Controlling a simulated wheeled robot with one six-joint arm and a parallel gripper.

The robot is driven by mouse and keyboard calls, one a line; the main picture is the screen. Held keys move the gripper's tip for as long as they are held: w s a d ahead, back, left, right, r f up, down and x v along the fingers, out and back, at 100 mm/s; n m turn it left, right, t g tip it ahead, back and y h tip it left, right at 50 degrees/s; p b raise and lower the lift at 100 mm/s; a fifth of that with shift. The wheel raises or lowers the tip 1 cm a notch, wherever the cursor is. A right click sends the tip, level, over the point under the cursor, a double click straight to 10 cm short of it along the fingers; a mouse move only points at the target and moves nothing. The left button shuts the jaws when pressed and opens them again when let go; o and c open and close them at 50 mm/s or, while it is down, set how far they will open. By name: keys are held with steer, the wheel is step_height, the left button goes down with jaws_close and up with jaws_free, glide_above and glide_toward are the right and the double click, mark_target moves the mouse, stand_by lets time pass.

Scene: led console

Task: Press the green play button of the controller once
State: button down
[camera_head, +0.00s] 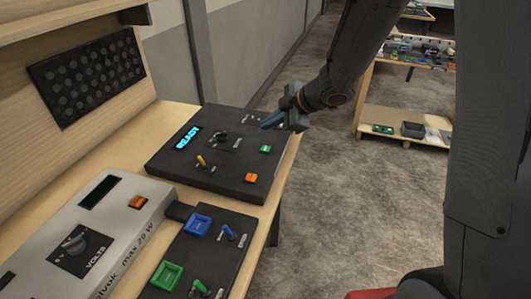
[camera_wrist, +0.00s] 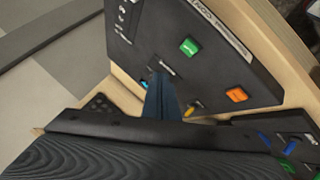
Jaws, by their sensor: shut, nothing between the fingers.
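The controller (camera_head: 222,150) is a dark box on the wooden bench, with a lit cyan READY display (camera_head: 187,138). Its green button (camera_head: 265,149) sits near the right edge; it also shows in the wrist view (camera_wrist: 189,46). An orange button (camera_head: 250,178) lies nearer the front, and also shows in the wrist view (camera_wrist: 236,95). My gripper (camera_head: 268,122) is shut and empty, with blue fingertips, above the controller's far right part. In the wrist view its fingers (camera_wrist: 162,88) appear beside the green button, apart from it in the picture. The exact height is hard to tell.
Yellow and black toggle levers (camera_head: 201,160) stand on the controller. A white power supply (camera_head: 90,235) and a dark panel with blue and green square frames (camera_head: 216,246) stand in front. A shelf (camera_head: 405,120) stands at the back right. Floor is clear between.

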mark_target(269, 150)
step_height(269, 150, down, 4)
steer(key=b, duration=0.3)
steer(key=shift+r+b, duration=0.25)
steer(key=shift+b, duration=0.1)
steer(key=shift+f+b, duration=0.7)
steer(key=shift+f, duration=0.45)
stand_by(0.7)
steer(key=shift+f, duration=0.4)
steer(key=shift+f+b, duration=0.35)
steer(key=shift+f, duration=0.1)
stand_by(0.8)
steer(key=shift+r, duration=0.1)
steer(key=shift+r+p, duration=0.8)
steer(key=shift+p, duration=0.3)
